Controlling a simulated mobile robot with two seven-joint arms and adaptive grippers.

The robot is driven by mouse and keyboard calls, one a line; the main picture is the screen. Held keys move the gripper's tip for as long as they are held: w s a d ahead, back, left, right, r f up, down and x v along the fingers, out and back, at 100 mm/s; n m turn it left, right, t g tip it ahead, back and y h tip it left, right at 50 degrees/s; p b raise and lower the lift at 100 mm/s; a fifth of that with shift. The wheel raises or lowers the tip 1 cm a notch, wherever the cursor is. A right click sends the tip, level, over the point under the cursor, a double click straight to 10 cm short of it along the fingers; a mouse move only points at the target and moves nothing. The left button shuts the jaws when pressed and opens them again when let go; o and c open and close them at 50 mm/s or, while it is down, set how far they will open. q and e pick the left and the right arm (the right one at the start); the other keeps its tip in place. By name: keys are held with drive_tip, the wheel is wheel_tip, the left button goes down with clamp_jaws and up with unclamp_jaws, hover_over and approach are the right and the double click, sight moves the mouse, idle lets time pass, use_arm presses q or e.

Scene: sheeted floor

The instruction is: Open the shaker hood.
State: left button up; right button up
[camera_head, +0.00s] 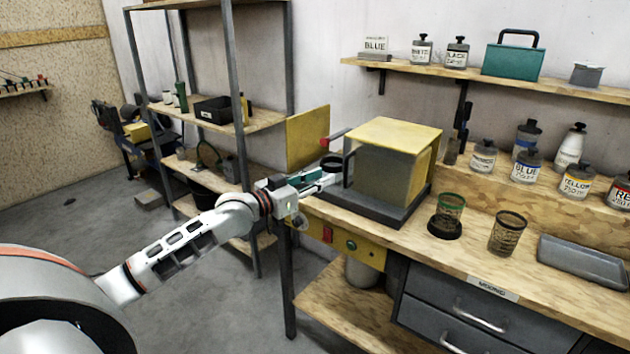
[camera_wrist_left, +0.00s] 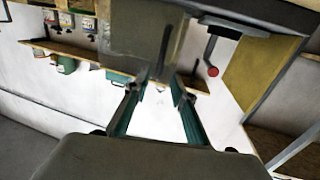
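The shaker hood (camera_head: 392,170) is a box with a yellow top and a grey see-through front, on a dark base (camera_head: 373,212) on the bench. It looks closed down on the base. A dark upright handle (camera_head: 347,168) stands at its left front edge. My left gripper (camera_head: 333,179) is beside that handle at the hood's left. In the left wrist view my left gripper (camera_wrist_left: 160,84) has its teal fingers apart with nothing held. The grey hood panel (camera_wrist_left: 140,35) and a dark bar lie beyond the fingertips. Whether they touch the handle cannot be told. My right gripper is not in view.
A yellow panel (camera_head: 307,138) and a red-ended lever (camera_head: 325,142) stand left of the hood. A green-rimmed mesh cup (camera_head: 450,208), another cup (camera_head: 507,232) and a grey tray (camera_head: 582,260) are to the right. Several labelled bottles line the back. A metal shelf rack (camera_head: 228,115) stands left.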

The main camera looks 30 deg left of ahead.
use_arm(q)
drive_tip(key=shift+v, duration=0.8)
drive_tip(key=s+d+f+g, duration=0.1)
drive_tip(key=s+d+f, duration=0.2)
drive_tip(key=f, duration=0.4)
drive_tip(key=s+d+f+g, duration=0.1)
drive_tip(key=s+d+f, duration=0.25)
drive_tip(key=f, duration=0.45)
drive_tip(key=s+d+f+g, duration=0.1)
drive_tip(key=s+d+f, duration=0.4)
drive_tip(key=s+f, duration=0.2)
drive_tip(key=s+d+f+g+y, duration=0.1)
drive_tip(key=s+d+f+g, duration=0.1)
drive_tip(key=s+d+f, duration=0.3)
drive_tip(key=s+d+f+m+g+y, duration=0.1)
drive_tip(key=s+d+f, duration=0.4)
drive_tip(key=s+f, duration=0.6)
drive_tip(key=s, duration=0.3)
drive_tip(key=shift+s+d+g, duration=0.2)
drive_tip(key=shift+g, duration=0.1)
